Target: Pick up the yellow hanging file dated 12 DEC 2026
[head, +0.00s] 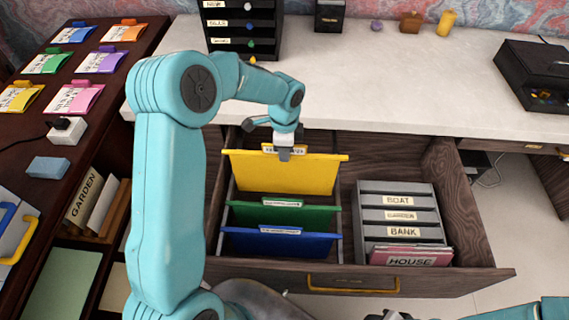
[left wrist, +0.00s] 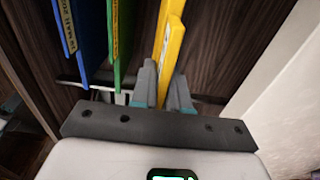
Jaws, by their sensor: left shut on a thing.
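The yellow hanging file (head: 287,175) is in the open drawer, behind a green file (head: 283,215) and a blue file (head: 278,243). Its label is partly covered by my gripper, so I cannot read the date. My left gripper (head: 284,152) is shut on the top edge of the yellow file, at its label tab. In the left wrist view the yellow file (left wrist: 170,45) stands between the two fingers (left wrist: 163,85). The yellow file looks higher than the green and blue ones. My right gripper (head: 388,316) shows only in part at the bottom edge.
The open drawer (head: 405,283) also holds a grey divider box (head: 398,200) labelled BOAT and BANK, with a red HOUSE folder (head: 410,255). The white desktop (head: 400,90) lies behind. A black drawer unit (head: 245,30) stands on it. A dark box (head: 535,75) is at right.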

